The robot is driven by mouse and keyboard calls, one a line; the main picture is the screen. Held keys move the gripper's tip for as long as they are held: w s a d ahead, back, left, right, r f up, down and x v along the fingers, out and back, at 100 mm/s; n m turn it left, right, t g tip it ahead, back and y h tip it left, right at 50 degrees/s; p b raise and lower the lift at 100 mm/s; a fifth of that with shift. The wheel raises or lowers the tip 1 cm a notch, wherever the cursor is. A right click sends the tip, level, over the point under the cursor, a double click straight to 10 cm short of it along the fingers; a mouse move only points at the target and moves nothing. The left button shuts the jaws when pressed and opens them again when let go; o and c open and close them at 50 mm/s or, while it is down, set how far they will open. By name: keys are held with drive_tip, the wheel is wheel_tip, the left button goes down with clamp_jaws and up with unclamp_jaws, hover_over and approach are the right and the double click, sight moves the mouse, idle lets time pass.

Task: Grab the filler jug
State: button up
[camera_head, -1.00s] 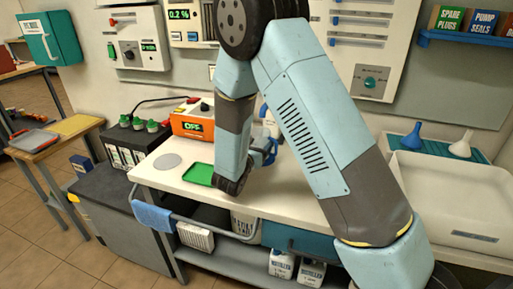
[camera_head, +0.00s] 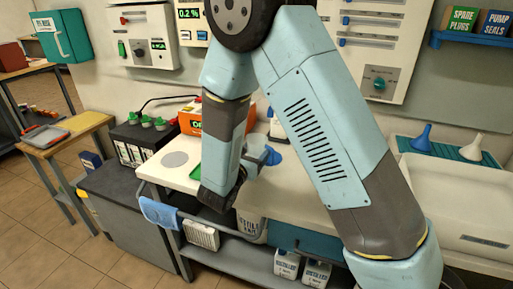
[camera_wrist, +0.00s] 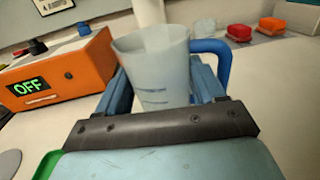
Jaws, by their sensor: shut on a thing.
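The filler jug (camera_wrist: 155,72) is a translucent whitish cup with faint level marks and a blue handle (camera_wrist: 222,62) on its right in the wrist view. It stands upright between the two blue fingers of my gripper (camera_wrist: 163,84), which is shut on its body. In the head view the jug (camera_head: 256,147) shows only in part beside my forearm, with blue to its right. My arm hides much of it and of the gripper there. I cannot tell whether the jug's base touches the bench.
An orange box (camera_wrist: 58,72) reading OFF stands left of the jug. A green tray (camera_head: 194,171) is partly hidden by my arm. Red and orange blocks (camera_wrist: 272,25) lie behind on the right.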

drive_tip(key=shift+v, duration=4.45)
drive_tip(key=shift+s, duration=0.1)
